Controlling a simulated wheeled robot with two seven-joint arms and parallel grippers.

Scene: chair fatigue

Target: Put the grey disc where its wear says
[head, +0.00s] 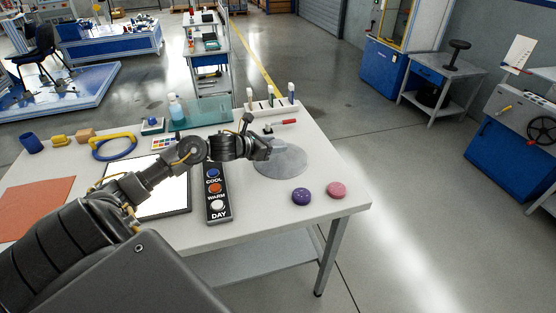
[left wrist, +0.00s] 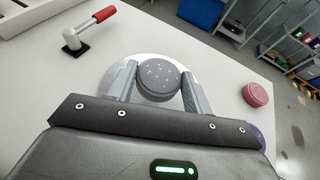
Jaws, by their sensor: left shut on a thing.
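The grey disc (left wrist: 160,79) is dark grey with white specks on its top, seen in the left wrist view. My left gripper (head: 272,148) is shut on its sides; the fingers also show in the left wrist view (left wrist: 157,88). The disc is over a light grey round plate (head: 284,165), whose rim shows around it; I cannot tell whether it touches the plate. In the head view my gripper hides the disc. A purple disc (head: 301,197) and a pink disc (head: 337,190) lie at the table's front right. My right gripper is not in view.
A panel with COOL, WARM and DAY buttons (head: 217,193) lies left of the plate, beside a bright white light panel (head: 160,200). A red-handled tool (head: 286,122) and a white rack (head: 262,107) stand behind. An orange mat (head: 38,200) lies far left.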

